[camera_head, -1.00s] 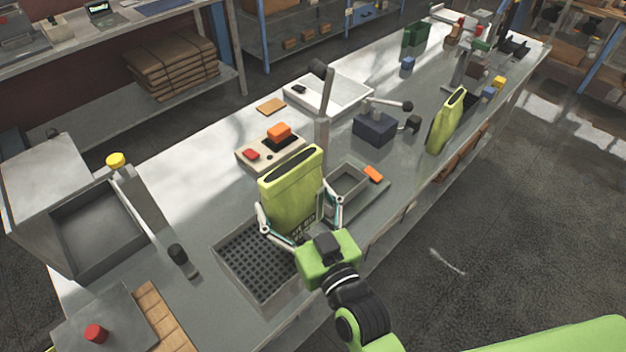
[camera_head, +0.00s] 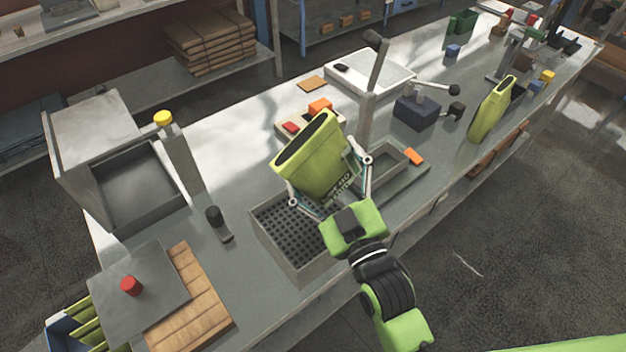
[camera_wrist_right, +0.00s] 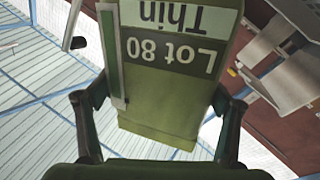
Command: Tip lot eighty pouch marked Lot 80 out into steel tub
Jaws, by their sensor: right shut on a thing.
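The yellow-green Lot 80 pouch (camera_head: 318,160) is in my right gripper (camera_head: 331,188), which is shut on its sides. The pouch is tilted to the left in the head view, its dark open mouth up. It is held above a steel tub with a dark grid (camera_head: 312,264). In the right wrist view the pouch (camera_wrist_right: 163,100) shows its label upside down, reading "Lot 80" and "Thin", between the fingers of the right gripper (camera_wrist_right: 160,110). No powder is seen leaving the mouth. My left gripper is not in view.
A steel box with an open tray (camera_head: 108,205) stands at the left. A small grey tray (camera_head: 425,178) is right of the gridded tub. Another yellow-green pouch (camera_head: 490,112) stands farther right.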

